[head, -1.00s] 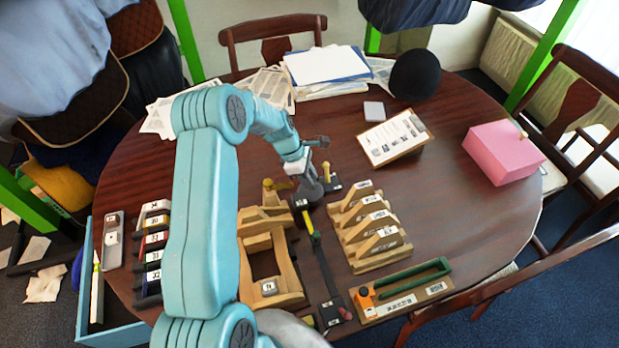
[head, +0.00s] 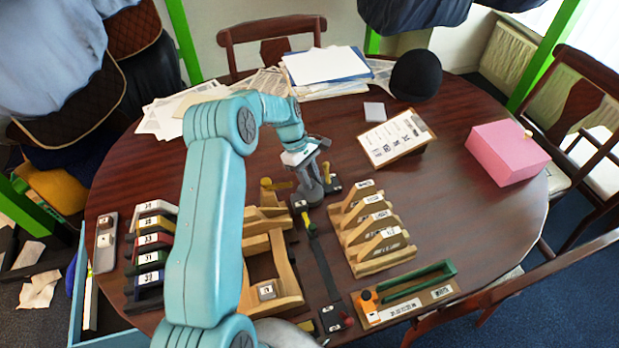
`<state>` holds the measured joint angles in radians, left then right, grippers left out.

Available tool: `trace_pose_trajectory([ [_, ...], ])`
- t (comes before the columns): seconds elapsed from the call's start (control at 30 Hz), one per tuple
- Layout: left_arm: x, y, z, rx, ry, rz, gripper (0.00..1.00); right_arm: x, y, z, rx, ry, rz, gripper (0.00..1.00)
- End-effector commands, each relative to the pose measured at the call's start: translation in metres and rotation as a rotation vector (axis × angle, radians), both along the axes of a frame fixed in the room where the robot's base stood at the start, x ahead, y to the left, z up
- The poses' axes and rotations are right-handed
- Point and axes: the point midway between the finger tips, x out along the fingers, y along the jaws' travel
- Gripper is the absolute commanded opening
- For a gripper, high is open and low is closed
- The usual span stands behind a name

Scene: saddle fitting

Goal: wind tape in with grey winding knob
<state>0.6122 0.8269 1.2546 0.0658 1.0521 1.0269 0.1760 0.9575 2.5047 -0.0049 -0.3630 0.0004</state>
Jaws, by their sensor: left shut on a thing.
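My left gripper (head: 312,186) reaches in over the middle of the table, pointing down and shut at the far end of the dark tape rail (head: 325,272). It is shut on the grey winding knob, which it largely hides. The dark tape housing (head: 299,201) sits just left of the fingers. A short green-yellow piece of tape (head: 310,226) shows on the rail just in front of the housing. A red part (head: 349,321) is at the rail's near end. My right gripper is not in view.
A wooden frame (head: 285,262) stands left of the rail, and a stepped wooden rack (head: 372,268) stands right. A green-handled tool tray (head: 405,295) is nearer. A clipboard (head: 396,139) and pink box (head: 506,153) lie beyond. Table between rack and box is clear.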

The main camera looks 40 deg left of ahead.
Motion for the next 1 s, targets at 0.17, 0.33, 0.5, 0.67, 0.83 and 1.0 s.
trace_pose_trajectory([
  [0.17, 0.001, 0.002, 0.002, 0.004, -0.004, -0.006, 0.0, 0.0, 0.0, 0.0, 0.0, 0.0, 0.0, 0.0],
  [0.33, 0.001, 0.002, 0.002, 0.006, -0.005, -0.005, 0.0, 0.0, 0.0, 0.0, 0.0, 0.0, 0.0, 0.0],
  [0.5, 0.001, 0.002, 0.002, 0.005, -0.005, -0.004, 0.54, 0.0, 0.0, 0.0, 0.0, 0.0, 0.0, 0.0],
  [0.67, 0.001, 0.001, 0.001, 0.003, -0.003, -0.005, 0.54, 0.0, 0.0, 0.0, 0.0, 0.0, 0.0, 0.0],
  [0.83, 0.001, 0.002, 0.005, 0.002, -0.003, -0.004, 0.54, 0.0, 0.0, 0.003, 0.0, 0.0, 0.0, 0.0],
  [1.0, 0.0, 0.013, 0.035, 0.003, -0.004, -0.003, 0.54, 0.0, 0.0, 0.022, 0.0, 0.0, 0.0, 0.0],
])
